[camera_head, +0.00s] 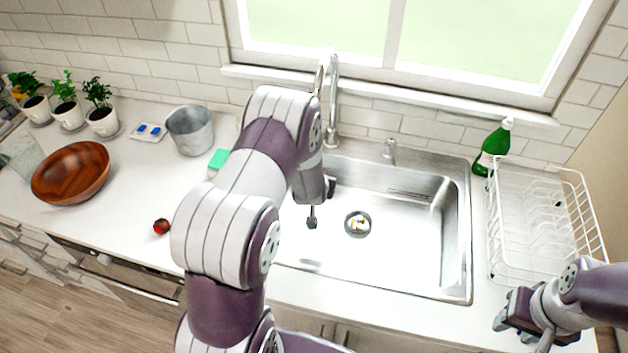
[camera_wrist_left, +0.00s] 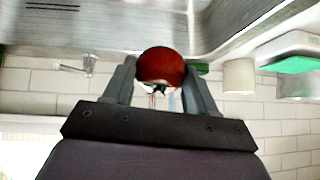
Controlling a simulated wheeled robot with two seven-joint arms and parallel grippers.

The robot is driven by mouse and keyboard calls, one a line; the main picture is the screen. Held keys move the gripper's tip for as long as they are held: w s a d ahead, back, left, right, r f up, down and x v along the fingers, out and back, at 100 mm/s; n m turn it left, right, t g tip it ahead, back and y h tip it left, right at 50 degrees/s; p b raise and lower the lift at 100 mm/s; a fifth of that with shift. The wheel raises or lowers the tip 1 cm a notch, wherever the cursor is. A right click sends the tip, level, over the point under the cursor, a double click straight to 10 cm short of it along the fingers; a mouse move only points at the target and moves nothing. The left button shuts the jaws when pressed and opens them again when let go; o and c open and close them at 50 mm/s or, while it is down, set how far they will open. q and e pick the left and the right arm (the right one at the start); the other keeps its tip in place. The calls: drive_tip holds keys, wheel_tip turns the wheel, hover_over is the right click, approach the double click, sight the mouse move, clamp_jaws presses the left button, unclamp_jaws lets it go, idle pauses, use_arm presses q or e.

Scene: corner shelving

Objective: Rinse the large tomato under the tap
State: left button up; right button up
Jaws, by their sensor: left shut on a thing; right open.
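A red tomato (camera_wrist_left: 161,66) shows in the left wrist view, clamped between the two fingers of my left gripper (camera_wrist_left: 160,80). In the head view my left gripper (camera_head: 312,220) hangs over the left part of the sink basin (camera_head: 400,275); the held tomato is hidden there. The silver tap (camera_head: 333,105) rises behind the basin, its spout partly hidden by my left arm. I see no water stream. A smaller-looking red tomato (camera_head: 161,227) lies on the counter left of my arm. My right gripper (camera_head: 520,318) is open and empty at the right, in front of the dish rack.
A white dish rack (camera_head: 545,225) and green bottle (camera_head: 492,148) stand right of the sink. A metal bucket (camera_head: 190,130), wooden bowl (camera_head: 70,172), green sponge (camera_head: 218,158) and potted plants (camera_head: 102,120) stand left. Small pale pieces (camera_head: 357,223) lie at the drain.

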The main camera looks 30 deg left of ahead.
use_arm(q)
drive_tip(key=shift+s+a, duration=0.3)
drive_tip(key=shift+a, duration=0.25)
drive_tip(key=shift+s+d, duration=0.2)
drive_tip(key=shift+s, duration=0.15)
drive_tip(key=s+d+p, duration=0.1)
drive_tip(key=s+d, duration=0.2)
drive_tip(key=s, duration=0.3)
drive_tip(key=shift+s, duration=0.25)
drive_tip(key=shift+r+p, duration=0.1)
drive_tip(key=shift+p, duration=0.25)
idle(0.5)
